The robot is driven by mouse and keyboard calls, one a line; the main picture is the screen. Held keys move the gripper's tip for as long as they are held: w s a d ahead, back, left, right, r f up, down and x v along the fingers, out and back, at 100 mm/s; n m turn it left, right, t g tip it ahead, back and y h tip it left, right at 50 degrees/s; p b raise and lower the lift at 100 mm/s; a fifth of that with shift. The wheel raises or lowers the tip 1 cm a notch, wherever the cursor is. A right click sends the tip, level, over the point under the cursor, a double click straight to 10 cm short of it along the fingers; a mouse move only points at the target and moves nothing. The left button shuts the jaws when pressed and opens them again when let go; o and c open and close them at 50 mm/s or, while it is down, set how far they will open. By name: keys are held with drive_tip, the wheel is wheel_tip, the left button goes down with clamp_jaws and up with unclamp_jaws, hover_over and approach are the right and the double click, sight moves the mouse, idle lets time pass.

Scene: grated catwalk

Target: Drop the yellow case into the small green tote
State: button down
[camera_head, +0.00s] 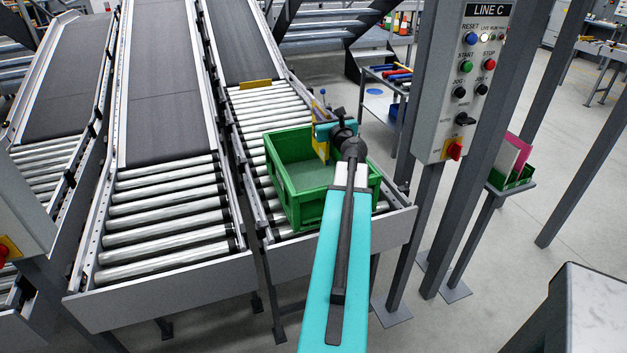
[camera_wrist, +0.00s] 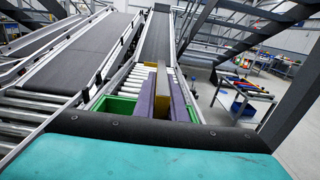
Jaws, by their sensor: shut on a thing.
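The small green tote (camera_head: 297,211) stands on the rollers at the near end of the right-hand conveyor. Its visible inside looks empty. My gripper (camera_wrist: 162,100) is shut on the yellow case (camera_wrist: 162,84), which stands upright between the two purple-grey fingers. In the head view the yellow case (camera_head: 321,146) shows just left of my wrist, over the back right part of the tote. My arm hides part of the case and of the tote's right side. In the wrist view the tote (camera_wrist: 112,108) shows on both sides of the fingers. I cannot tell how high the case is above the tote floor.
Other roller conveyors (camera_head: 165,217) run alongside on the left. A post with the LINE C control panel (camera_head: 463,90) stands close on the right. A cart with tools (camera_head: 388,77) is behind it. A grey block (camera_head: 597,310) is at the lower right.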

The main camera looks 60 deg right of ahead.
drive_tip(key=shift+w+f, duration=0.1)
drive_tip(key=shift+f+b, duration=2.65)
drive_tip(key=shift+f, duration=0.25)
